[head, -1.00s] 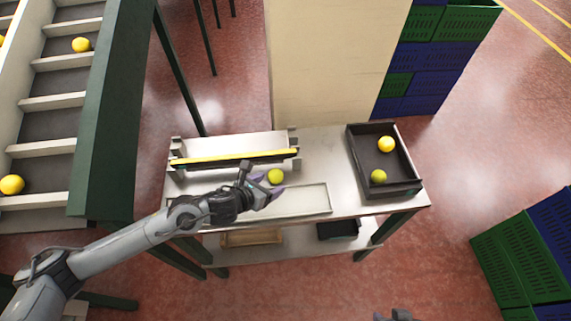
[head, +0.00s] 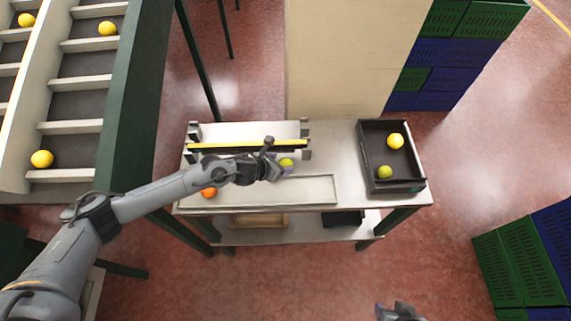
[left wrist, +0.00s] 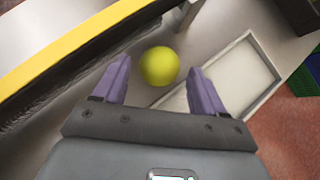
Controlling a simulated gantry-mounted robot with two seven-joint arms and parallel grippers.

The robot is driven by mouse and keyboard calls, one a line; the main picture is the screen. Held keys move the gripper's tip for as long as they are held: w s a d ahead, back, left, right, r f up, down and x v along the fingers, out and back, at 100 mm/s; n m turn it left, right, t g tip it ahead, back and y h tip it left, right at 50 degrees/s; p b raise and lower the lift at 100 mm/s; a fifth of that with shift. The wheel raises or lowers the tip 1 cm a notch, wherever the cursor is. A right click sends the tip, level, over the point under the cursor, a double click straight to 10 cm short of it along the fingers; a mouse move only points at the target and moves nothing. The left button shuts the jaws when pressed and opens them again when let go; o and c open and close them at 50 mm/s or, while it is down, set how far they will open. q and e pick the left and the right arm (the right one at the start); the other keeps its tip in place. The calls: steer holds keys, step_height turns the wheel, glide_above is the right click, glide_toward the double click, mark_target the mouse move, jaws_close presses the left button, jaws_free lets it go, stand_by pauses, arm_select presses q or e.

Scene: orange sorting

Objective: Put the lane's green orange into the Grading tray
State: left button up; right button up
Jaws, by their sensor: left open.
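The green orange (head: 287,162) lies at the right end of the lane, by its yellow-edged rail (head: 245,147). In the left wrist view the green orange (left wrist: 159,66) sits between the two purple fingers, with gaps visible on both sides. My left gripper (head: 284,168) is open around it, and partly hides it in the head view. A dark tray (head: 374,160) on the right of the table holds a yellow and a green orange; no label is readable. My right gripper (head: 398,311) shows only partly at the bottom edge; its jaw state is unclear.
An orange-coloured fruit (head: 209,192) lies under my left forearm, near the left end of a pale shallow tray (head: 312,190). A sorting conveyor (head: 78,103) with yellow oranges stands left. A cream block (head: 345,60) stands behind the table. Bare tabletop separates lane and dark tray.

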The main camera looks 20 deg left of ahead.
mark_target(283, 164)
arm_select(q)
steer(key=shift+x, duration=2.2)
steer(key=shift+s, duration=0.1)
steer(key=c, duration=0.9)
steer(key=shift+s+r, duration=0.15)
